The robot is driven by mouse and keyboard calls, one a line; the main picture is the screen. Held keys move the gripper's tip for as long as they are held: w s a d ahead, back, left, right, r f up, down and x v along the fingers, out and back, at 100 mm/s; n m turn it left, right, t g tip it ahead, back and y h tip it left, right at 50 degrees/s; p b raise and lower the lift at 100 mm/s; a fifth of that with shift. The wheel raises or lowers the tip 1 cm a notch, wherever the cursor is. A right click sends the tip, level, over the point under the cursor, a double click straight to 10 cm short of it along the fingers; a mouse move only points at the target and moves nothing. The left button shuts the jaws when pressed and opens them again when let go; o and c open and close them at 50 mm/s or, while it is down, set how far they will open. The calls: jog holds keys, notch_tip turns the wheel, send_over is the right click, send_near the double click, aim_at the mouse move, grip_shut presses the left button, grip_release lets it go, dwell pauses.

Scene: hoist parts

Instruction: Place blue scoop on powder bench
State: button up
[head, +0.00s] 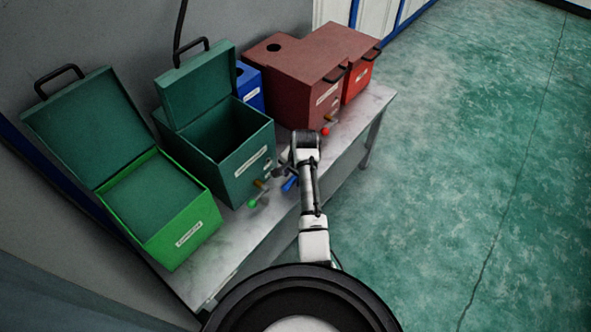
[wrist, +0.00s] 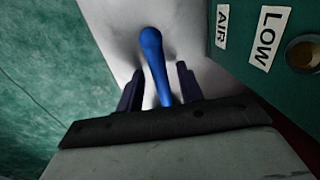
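A blue scoop (head: 290,184) lies at the front edge of the pale marbled bench (head: 371,103), beside the dark green box; only part of it shows in the head view. In the wrist view the blue scoop (wrist: 153,55) is a rounded blue shape with a narrower shaft. My gripper (wrist: 159,69) is open, with one dark finger on each side of the shaft and a visible gap on both sides. In the head view my gripper (head: 281,172) is small and partly hidden by my wrist. The bench surface also shows pale in the wrist view (wrist: 112,30).
A bright green open box (head: 185,236), a dark green open box (head: 241,178), a blue box (head: 250,92) and reddish boxes (head: 305,88) stand along the bench. A green-tipped (head: 251,203) and a red-tipped tool (head: 325,131) lie at its front. The green floor at right is clear.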

notch_tip(320, 180, up, 12)
jog(key=s+d+b, duration=0.1)
jog(key=d, duration=0.1)
jog(key=shift+s+f, duration=0.15)
dwell(1.2)
